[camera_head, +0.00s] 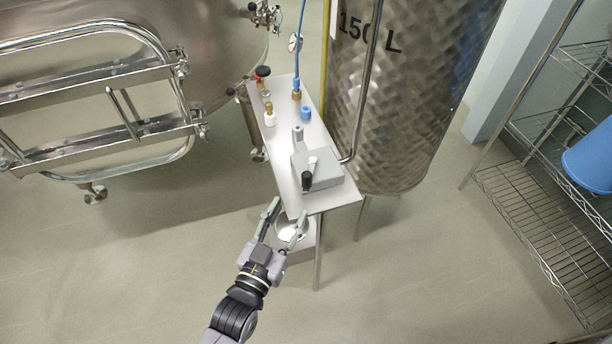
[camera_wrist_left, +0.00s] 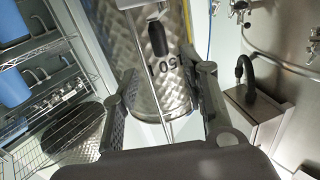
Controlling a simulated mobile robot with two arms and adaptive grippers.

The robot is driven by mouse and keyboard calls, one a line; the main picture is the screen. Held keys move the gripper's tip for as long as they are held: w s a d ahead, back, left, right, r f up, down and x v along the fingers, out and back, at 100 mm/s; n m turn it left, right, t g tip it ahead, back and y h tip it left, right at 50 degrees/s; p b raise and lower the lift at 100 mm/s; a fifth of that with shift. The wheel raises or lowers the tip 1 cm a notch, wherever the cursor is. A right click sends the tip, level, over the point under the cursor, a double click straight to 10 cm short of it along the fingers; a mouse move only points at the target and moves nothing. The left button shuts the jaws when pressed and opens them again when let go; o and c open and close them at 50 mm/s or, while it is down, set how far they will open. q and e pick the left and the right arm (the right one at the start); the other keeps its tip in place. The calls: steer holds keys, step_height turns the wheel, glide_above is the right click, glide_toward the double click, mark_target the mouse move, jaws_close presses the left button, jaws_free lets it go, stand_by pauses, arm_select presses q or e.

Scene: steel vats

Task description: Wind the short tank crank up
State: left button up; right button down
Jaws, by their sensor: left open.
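A small grey box with a short crank (camera_head: 310,164) sits on the near end of a narrow steel shelf, in front of the 150 L tank. The crank's black knob (camera_head: 307,180) points toward me. My left gripper (camera_head: 288,211) is open and empty, just short of the shelf's near edge and apart from the crank. In the left wrist view a black grip (camera_wrist_left: 157,38) shows beyond and above the open fingers (camera_wrist_left: 163,82), with nothing between them. My right gripper is not in view.
The narrow shelf (camera_head: 283,152) carries several small valves and a blue hose. The 150 L tank (camera_head: 408,95) stands behind it, a horizontal steel vat (camera_head: 215,50) at left. A wire rack (camera_head: 535,210) with a blue bucket is at right. The floor between is clear.

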mark_target(305, 183)
arm_select(q)
steer(key=x, duration=1.1)
steer(key=shift+p, duration=0.35)
steer(key=shift+c, duration=0.2)
jaws_close()
